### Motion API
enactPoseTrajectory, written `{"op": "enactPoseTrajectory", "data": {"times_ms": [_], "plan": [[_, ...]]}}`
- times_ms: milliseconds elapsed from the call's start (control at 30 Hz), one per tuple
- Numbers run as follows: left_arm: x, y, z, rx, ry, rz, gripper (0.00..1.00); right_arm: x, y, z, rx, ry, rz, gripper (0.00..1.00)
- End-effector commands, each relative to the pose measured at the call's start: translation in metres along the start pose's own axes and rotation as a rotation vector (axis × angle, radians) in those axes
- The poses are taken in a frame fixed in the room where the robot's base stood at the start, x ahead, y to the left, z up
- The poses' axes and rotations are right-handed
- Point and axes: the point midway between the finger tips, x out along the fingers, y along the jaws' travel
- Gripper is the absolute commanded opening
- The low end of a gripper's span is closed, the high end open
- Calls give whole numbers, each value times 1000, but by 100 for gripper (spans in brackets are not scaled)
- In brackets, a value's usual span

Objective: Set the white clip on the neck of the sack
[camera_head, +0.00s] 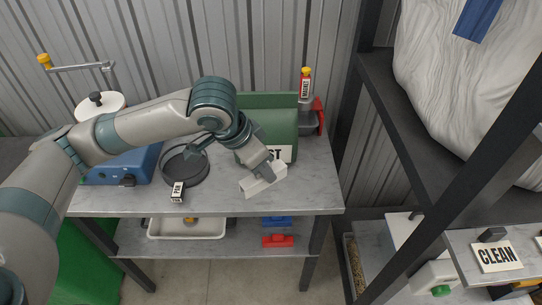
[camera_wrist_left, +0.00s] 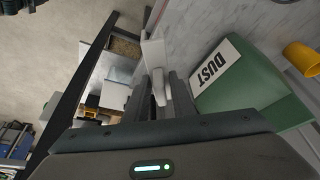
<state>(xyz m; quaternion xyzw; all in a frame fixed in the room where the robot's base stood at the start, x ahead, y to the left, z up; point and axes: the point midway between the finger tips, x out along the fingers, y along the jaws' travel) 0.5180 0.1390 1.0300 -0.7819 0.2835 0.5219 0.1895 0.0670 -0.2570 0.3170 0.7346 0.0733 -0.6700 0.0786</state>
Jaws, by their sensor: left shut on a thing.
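The white clip (camera_head: 264,181) is a pale, long piece at the front right of the grey table, and it also shows in the left wrist view (camera_wrist_left: 153,55). My left gripper (camera_head: 262,170) is shut on it, and its fingers (camera_wrist_left: 166,86) hold it in the left wrist view. Whether the clip touches the tabletop I cannot tell. A large, wrinkled white sack (camera_head: 465,85) stands on the dark rack at the upper right, with a blue patch near its top. Its neck is not visible. My right gripper is not in view.
A green bin labelled DUST (camera_wrist_left: 245,85) stands beside the gripper. A round dark pan (camera_head: 186,167) and a blue-based device (camera_head: 110,172) are on the table (camera_head: 225,200). Red (camera_head: 278,241) and blue (camera_head: 277,221) clips lie below. A dark rack post (camera_head: 445,195) stands between table and CLEAN sign (camera_head: 497,256).

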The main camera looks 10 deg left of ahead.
Motion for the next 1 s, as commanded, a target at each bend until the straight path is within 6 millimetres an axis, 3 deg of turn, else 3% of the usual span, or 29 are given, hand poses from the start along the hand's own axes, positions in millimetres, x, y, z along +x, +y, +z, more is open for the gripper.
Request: {"op": "enactPoseTrajectory", "data": {"times_ms": [200,400,833,900,1000], "plan": [[-15,-40,0,-340,3,-147,0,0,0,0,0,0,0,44],[-25,-64,3,-563,1,-237,0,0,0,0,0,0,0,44],[-29,-72,4,-646,-1,-267,0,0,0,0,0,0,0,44],[-29,-72,4,-645,-1,-266,0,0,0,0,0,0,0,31],[-29,-72,4,-645,-1,-266,0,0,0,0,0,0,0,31]]}}
